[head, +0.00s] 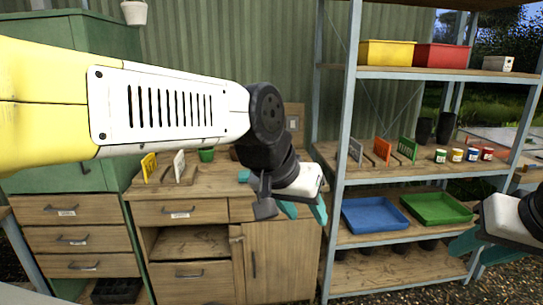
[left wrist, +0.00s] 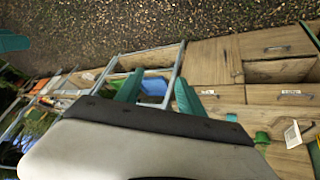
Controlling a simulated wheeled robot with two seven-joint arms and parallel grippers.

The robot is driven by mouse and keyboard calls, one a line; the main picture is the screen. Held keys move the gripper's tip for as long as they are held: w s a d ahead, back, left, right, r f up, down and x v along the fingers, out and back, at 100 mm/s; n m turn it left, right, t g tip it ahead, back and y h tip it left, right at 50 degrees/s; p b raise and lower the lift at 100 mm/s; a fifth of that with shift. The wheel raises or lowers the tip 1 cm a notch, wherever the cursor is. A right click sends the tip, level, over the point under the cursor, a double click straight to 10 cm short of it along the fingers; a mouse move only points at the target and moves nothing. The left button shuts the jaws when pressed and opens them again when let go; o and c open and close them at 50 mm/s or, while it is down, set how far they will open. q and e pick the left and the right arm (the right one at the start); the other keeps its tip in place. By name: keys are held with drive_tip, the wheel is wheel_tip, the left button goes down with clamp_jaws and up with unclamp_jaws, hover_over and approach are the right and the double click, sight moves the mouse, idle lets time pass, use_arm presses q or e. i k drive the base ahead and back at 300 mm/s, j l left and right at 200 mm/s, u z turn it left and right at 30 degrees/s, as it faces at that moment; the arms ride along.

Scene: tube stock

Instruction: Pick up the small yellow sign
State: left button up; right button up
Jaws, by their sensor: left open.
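The small yellow sign (head: 149,166) stands upright on the wooden bench at the left in the head view, just below my left forearm. A white sign (head: 180,163) stands to its right. My left gripper (head: 304,211) is open and empty, in front of the bench's right end, well to the right of the yellow sign. Its teal fingers show apart in the left wrist view (left wrist: 158,92), where the white sign (left wrist: 294,135) is at the right; I cannot make out the yellow sign there. My right gripper (head: 481,250) is at the right edge, partly cut off; its opening is unclear.
A green pot (head: 206,155) stands on the bench (head: 220,186). The metal shelf (head: 345,130) at right holds yellow and red bins, several signs and small tins, a blue tray (head: 374,215) and a green tray (head: 437,207). A green cabinet (head: 110,40) stands behind my left arm.

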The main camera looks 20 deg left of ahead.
sight(148, 165)
drive_tip(key=u, duration=1.85)
drive_tip(key=i+j+z, duration=0.1)
drive_tip(key=i+j, duration=0.4)
drive_tip(key=i, duration=0.3)
drive_tip(key=i+j+z, duration=0.1)
drive_tip(key=i+j, duration=0.45)
drive_tip(key=i, duration=0.2)
drive_tip(key=i+j+z, duration=0.1)
drive_tip(key=i+j, duration=0.55)
drive_tip(key=i+l, duration=0.05)
drive_tip(key=i, duration=0.05)
